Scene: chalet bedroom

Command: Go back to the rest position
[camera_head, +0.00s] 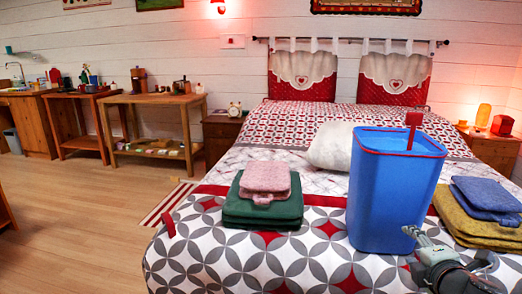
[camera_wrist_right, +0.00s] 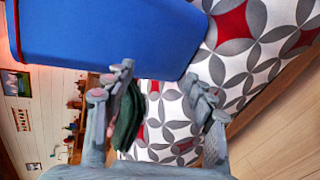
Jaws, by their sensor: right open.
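My right gripper (camera_head: 436,248) is at the bottom right of the head view, in front of and beside the lower right of a blue bin (camera_head: 385,205). In the right wrist view my right gripper (camera_wrist_right: 162,88) has its fingers spread apart with nothing between them. The blue bin fills the upper left of that wrist view (camera_wrist_right: 110,40). The bin stands upright on the bed (camera_head: 240,265), and a red piece (camera_head: 413,120) shows at its rim. My left gripper is in neither view.
Pink folded cloth (camera_head: 265,178) lies on green folded cloth (camera_head: 250,212) left of the bin. Blue cloth (camera_head: 488,195) lies on yellow cloth (camera_head: 460,222) to its right. A white pillow (camera_head: 330,148) is behind. The wooden floor (camera_head: 70,225) at left is mostly clear.

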